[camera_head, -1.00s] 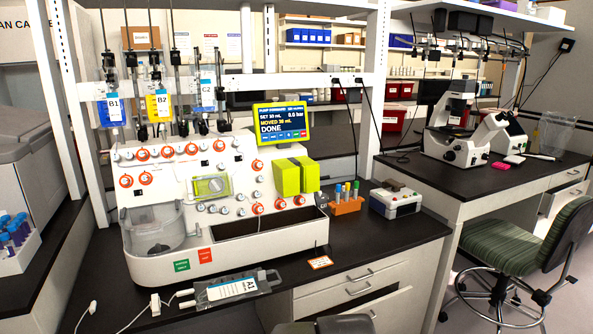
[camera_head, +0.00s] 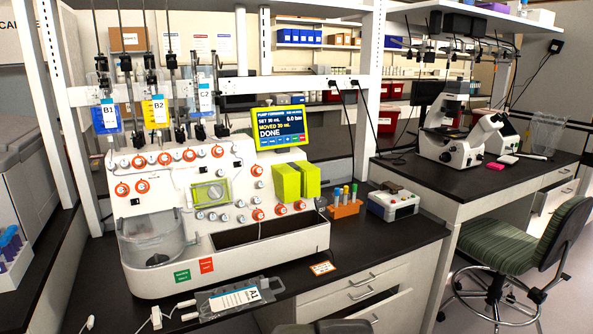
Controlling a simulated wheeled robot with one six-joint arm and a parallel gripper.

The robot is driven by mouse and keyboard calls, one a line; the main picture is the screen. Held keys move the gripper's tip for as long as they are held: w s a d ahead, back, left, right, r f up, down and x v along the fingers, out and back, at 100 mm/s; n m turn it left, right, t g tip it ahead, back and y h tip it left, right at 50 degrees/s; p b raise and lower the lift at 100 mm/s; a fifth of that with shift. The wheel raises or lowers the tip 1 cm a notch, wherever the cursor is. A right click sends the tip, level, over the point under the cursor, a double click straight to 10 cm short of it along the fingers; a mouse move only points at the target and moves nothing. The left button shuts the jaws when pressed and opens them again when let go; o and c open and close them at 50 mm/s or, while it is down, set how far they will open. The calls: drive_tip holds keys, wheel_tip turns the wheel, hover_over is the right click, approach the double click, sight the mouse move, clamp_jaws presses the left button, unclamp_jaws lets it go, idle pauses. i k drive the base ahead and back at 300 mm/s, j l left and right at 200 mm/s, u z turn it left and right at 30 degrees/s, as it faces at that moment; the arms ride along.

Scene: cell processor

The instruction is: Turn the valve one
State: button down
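The white cell processor (camera_head: 160,215) stands on the black bench at the left. Orange-ringed valves (camera_head: 164,158) sit in a row along its upper panel, with more at the left and lower right. Their number labels are too small to read, so I cannot tell which is valve one. The yellow-framed screen (camera_head: 280,128) reads "MOVED 30 mL" and "DONE". Bags marked B1 (camera_head: 107,115), B2 (camera_head: 157,110) and C2 (camera_head: 204,97) hang above the machine. My gripper is not in view.
A bag marked A1 (camera_head: 235,298) lies on the bench before the machine. An orange tube rack (camera_head: 345,209) and a small white box with coloured buttons (camera_head: 393,204) stand to the right. A green chair (camera_head: 530,240) stands by the microscope bench (camera_head: 400,168).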

sight(111, 165)
drive_tip(key=u, duration=1.25)
